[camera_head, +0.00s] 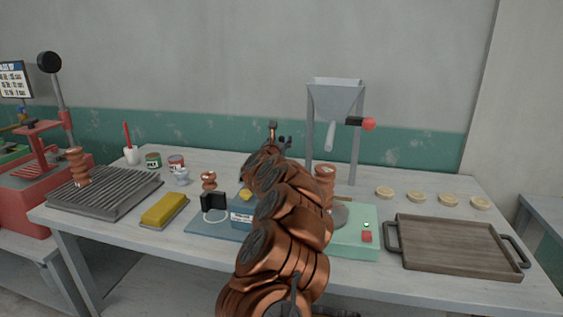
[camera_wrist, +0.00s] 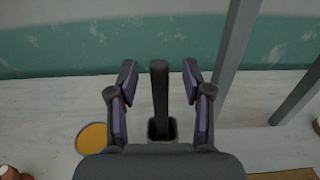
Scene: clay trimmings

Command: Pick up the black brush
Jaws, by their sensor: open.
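The black brush (camera_wrist: 160,88) shows in the wrist view as a dark upright handle standing in a small dark square holder (camera_wrist: 161,130) on the table. My gripper (camera_wrist: 159,68) is open, with one finger on each side of the handle and a visible gap on both sides. No contact with the handle shows. In the head view my gripper (camera_head: 279,139) is over the back of the table, left of the grey hopper stand. The brush cannot be made out there; my arm covers that area.
The grey hopper stand (camera_head: 336,97) rises close to the right of my gripper. A round yellow disc (camera_wrist: 92,138) lies left of the holder. A wooden tray (camera_head: 455,245), pale discs (camera_head: 384,192), a ridged grey plate (camera_head: 105,190) and a yellow block (camera_head: 163,208) are farther off.

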